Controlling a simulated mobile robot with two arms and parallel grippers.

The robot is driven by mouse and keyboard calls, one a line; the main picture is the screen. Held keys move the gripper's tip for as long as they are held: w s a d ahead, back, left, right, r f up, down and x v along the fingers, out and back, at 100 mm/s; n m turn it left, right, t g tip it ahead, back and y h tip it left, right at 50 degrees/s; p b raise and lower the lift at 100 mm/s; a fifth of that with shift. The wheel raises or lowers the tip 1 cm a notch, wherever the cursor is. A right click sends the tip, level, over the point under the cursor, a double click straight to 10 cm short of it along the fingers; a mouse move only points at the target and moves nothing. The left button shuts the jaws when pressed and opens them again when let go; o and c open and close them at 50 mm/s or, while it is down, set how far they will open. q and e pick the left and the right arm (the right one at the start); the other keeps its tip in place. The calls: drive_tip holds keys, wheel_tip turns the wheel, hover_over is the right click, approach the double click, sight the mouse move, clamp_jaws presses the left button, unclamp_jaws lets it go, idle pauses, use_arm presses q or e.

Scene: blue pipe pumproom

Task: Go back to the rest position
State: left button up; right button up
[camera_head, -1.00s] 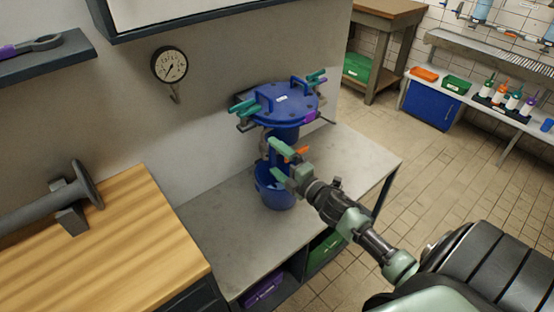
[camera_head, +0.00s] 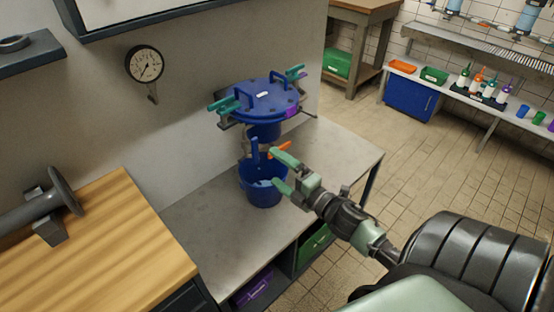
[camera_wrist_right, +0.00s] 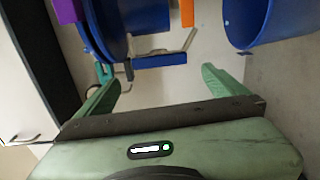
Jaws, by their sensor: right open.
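My right gripper (camera_head: 279,172) is open and empty, with its green fingers spread just right of the blue bucket in the head view. In the right wrist view the two green fingers of the right gripper (camera_wrist_right: 160,85) stand wide apart with nothing between them. The blue bucket (camera_head: 264,190) stands on the grey bench below the blue flanged vessel (camera_head: 262,103). Its rim also shows at the top right of the right wrist view (camera_wrist_right: 262,20). An orange-handled lever (camera_head: 279,150) is beside the vessel's outlet. My left gripper is not in view.
The grey bench (camera_head: 205,225) has clear room in front of and right of the bucket. A wooden worktop (camera_head: 120,245) with a grey pipe piece (camera_head: 30,212) is at left. A gauge (camera_head: 145,64) is on the wall. Open tiled floor (camera_head: 450,150) lies to the right.

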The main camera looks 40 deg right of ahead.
drive_tip(key=s+f+m+g+h, duration=0.1)
drive_tip(key=s+f+m+g, duration=0.25)
drive_tip(key=f, duration=0.75)
drive_tip(key=s+a+f+m+g+h, duration=0.1)
drive_tip(key=s+f+m+g, duration=0.3)
drive_tip(key=f, duration=0.7)
drive_tip(key=s+f+m+g+h, duration=0.1)
drive_tip(key=s+f+m, duration=0.3)
drive_tip(key=f, duration=0.8)
drive_tip(key=s+a+f+m+g, duration=0.1)
drive_tip(key=s+a+f, duration=0.3)
drive_tip(key=s, duration=0.6)
drive_tip(key=s+a+f+m+g+y, duration=0.1)
drive_tip(key=s+a+f+g, duration=0.3)
drive_tip(key=s+f, duration=0.4)
drive_tip(key=s+a+f+m+g, duration=0.3)
drive_tip(key=s+a+f, duration=0.2)
drive_tip(key=s, duration=0.7)
drive_tip(key=shift+a+f, duration=0.4)
drive_tip(key=shift+f, duration=0.45)
drive_tip(key=shift+m+g, duration=0.25)
